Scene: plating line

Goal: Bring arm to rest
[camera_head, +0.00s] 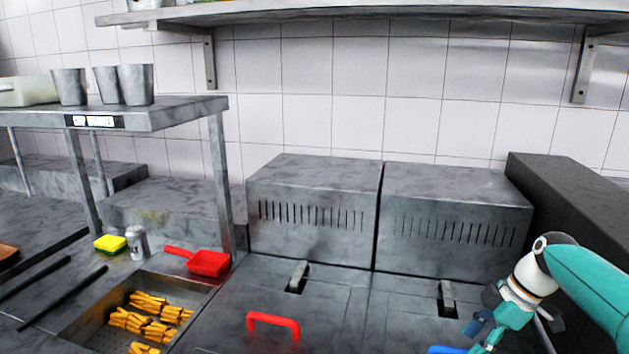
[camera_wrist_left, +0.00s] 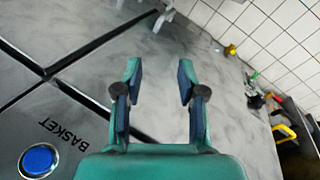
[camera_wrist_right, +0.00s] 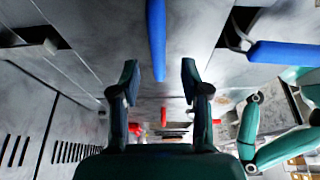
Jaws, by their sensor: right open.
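My right arm enters the head view at the lower right, with its gripper (camera_head: 482,336) low over the fryer top near a blue handle (camera_head: 446,350). In the right wrist view the right gripper (camera_wrist_right: 158,82) has its fingers apart, with nothing between the tips. A blue bar (camera_wrist_right: 156,38) lies in line with the gap, beyond the tips. My left gripper (camera_wrist_left: 156,80) shows only in the left wrist view. Its fingers are apart and empty, above a grey metal surface with a blue button (camera_wrist_left: 38,160) marked BASKET. The left arm is outside the head view.
A red handle (camera_head: 272,322) stands on the fryer top. Two vented metal boxes (camera_head: 315,210) stand behind. At left are a red scoop (camera_head: 206,262), a can (camera_head: 138,243), a sponge (camera_head: 110,243) and a basin of fries (camera_head: 150,318). A cup shelf (camera_head: 165,115) overhangs there.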

